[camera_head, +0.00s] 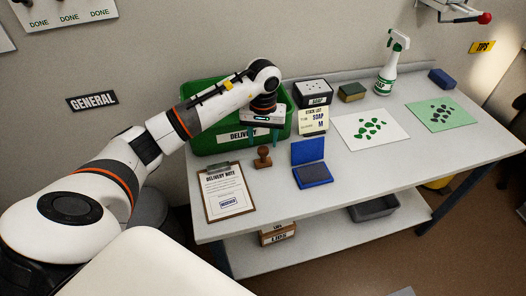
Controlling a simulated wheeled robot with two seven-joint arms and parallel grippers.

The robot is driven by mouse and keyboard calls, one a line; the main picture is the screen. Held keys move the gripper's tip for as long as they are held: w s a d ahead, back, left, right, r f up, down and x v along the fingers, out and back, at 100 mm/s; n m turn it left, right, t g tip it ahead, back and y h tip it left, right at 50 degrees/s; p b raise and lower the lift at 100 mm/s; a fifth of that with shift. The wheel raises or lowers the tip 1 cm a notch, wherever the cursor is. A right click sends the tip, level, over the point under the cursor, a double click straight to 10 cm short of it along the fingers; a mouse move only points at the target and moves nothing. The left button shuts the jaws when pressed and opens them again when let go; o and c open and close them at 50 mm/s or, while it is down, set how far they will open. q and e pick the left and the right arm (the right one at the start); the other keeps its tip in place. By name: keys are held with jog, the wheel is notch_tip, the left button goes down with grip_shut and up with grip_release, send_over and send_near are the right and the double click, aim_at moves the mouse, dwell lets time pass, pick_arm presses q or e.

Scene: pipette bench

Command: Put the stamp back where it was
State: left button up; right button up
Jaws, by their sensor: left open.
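The stamp (263,157), with a brown wooden handle, stands upright on the white table just in front of the green delivery crate. My left gripper (263,141) is above the stamp, pointing down, with its two teal fingers apart and nothing between them. The fingertips look close to the top of the handle; I cannot tell whether they reach around it. An open blue ink pad (316,174) lies to the right of the stamp. A delivery note on a clipboard (226,192) lies to the left and bears a blue stamped mark. My right gripper is not in view.
The green crate (212,140) stands behind the stamp, partly covered by my left arm. A soap box (313,93), stock list card (313,121), sponge (351,92) and spray bottle (392,62) stand along the back. The table's front right is clear.

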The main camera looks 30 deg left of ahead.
aim_at(263, 149)
pick_arm(q)
notch_tip(263, 149, up, 5)
jog(key=shift+b, duration=0.3)
jog(key=shift+f, duration=0.1)
dwell(0.3)
